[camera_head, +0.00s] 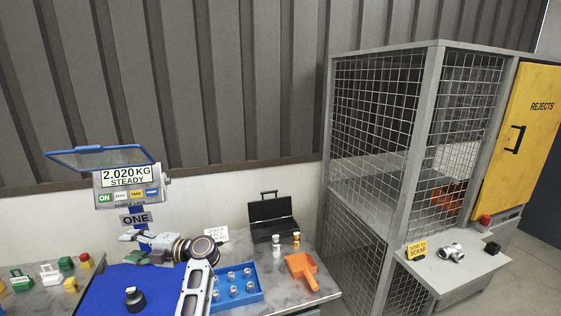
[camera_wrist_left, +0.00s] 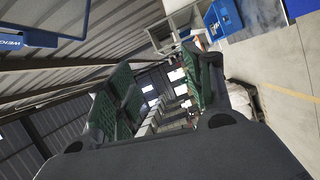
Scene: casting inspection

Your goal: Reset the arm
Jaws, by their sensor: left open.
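My left arm rises from the bottom of the head view, and its left gripper (camera_head: 138,250) sits at the left end of the wrist, below the "ONE" sign (camera_head: 135,218) and above the blue mat (camera_head: 105,292). In the left wrist view the two green-padded fingers (camera_wrist_left: 165,100) stand apart with nothing between them. They point out toward the hall, with no object close in front. My right gripper is not in view.
A scale display (camera_head: 130,177) reads 2.020 KG, steady. A blue tray (camera_head: 258,296) of metal parts, an orange scoop (camera_head: 301,270) and an open black case (camera_head: 271,212) stand right of the arm. A mesh cage (camera_head: 433,130) stands further right. A black weight (camera_head: 135,301) is on the mat.

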